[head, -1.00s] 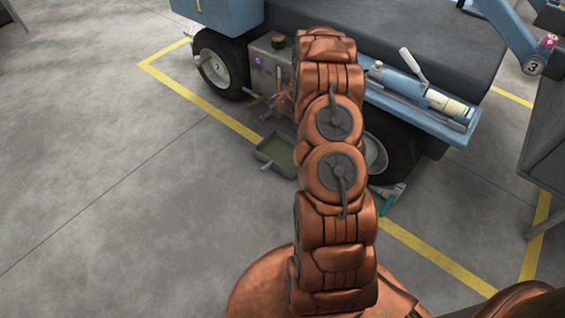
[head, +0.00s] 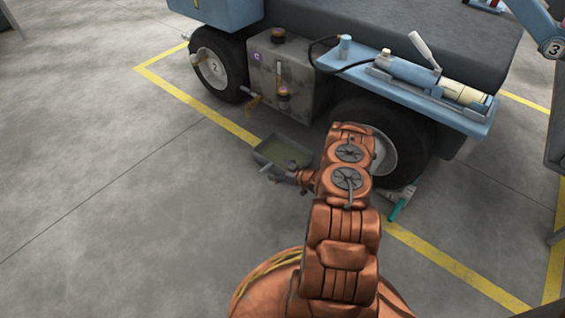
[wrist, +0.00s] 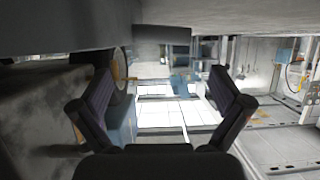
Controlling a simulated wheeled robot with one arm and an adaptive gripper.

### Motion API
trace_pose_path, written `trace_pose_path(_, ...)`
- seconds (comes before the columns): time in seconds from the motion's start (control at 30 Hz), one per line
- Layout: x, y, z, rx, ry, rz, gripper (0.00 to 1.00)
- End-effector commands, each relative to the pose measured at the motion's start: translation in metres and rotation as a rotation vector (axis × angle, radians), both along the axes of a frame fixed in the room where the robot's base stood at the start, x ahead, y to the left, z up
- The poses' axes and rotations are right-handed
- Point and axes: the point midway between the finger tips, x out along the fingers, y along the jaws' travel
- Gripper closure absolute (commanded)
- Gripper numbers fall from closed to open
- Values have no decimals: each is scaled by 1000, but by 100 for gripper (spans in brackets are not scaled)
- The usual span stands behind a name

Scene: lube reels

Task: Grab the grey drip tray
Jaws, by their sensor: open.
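The grey drip tray (head: 262,157) lies on the floor in the head view, near the yellow line beside the cart. It is shallow, has an olive-green inside and a short handle on its near side. My gripper (head: 290,176) is low at the tray's near right side, close to the handle; I cannot tell whether it touches. In the wrist view my gripper (wrist: 161,82) shows two dark fingers spread wide apart, with nothing clearly held between them. I cannot make out the tray for sure in the wrist view.
A blue cart with black wheels (head: 218,66) stands behind the tray. A grey metal box (head: 290,75) marked C hangs between its wheels. A teal-handled tool (head: 397,207) lies by the right wheel. Open concrete floor (head: 110,210) lies to the left.

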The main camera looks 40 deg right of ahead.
Motion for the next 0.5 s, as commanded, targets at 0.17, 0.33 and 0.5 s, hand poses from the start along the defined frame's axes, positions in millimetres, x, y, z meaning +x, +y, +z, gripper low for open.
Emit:
trace_pose_path(0.17,13,4,-9,1,-4,2,0)
trace_pose_path(0.33,24,7,-12,0,-4,1,0)
trace_pose_path(0.5,35,11,-20,-1,-3,4,0)
